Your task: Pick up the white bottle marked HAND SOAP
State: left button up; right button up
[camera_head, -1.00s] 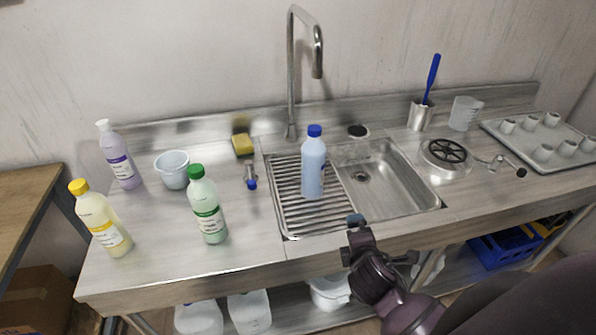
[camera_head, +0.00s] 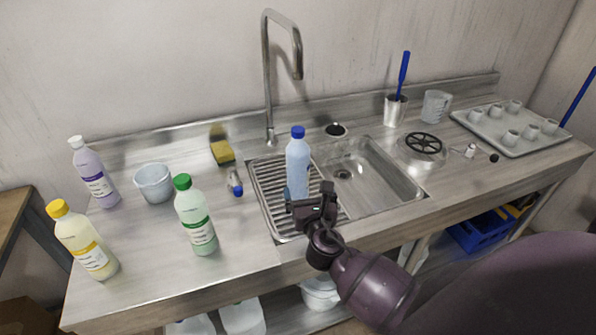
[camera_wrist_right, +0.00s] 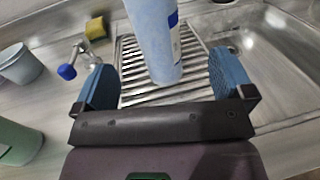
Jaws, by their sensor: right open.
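A pale blue bottle with a blue cap (camera_head: 297,160) stands upright on the ribbed drainboard (camera_head: 270,185) left of the sink basin. No wording on any bottle is readable, so I cannot tell which is marked HAND SOAP. My right gripper (camera_head: 308,194) is open at the near side of the blue-capped bottle, low down, and hides its base in the head view. In the right wrist view the bottle (camera_wrist_right: 152,40) stands ahead between the two spread blue fingers (camera_wrist_right: 164,80), with gaps on both sides. My left gripper is not in view.
A green-capped bottle (camera_head: 196,220), a yellow-capped bottle (camera_head: 82,242), a white-capped purple bottle (camera_head: 95,175) and a small tub (camera_head: 154,183) stand at left. The tall faucet (camera_head: 268,80) rises behind the drainboard. The basin (camera_head: 375,175) is empty.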

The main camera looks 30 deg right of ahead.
aim_at(302, 174)
jog(key=x, duration=0.4)
jog(key=shift+w, duration=0.3)
jog(key=shift+w+d+r, duration=0.1)
jog(key=shift+w+d, duration=0.2)
jog(key=shift+w, duration=0.35)
jog(key=shift+x, duration=2.25)
jog(key=shift+w+a, duration=0.1)
jog(key=shift+a, duration=0.05)
jog(key=shift+c, duration=0.5)
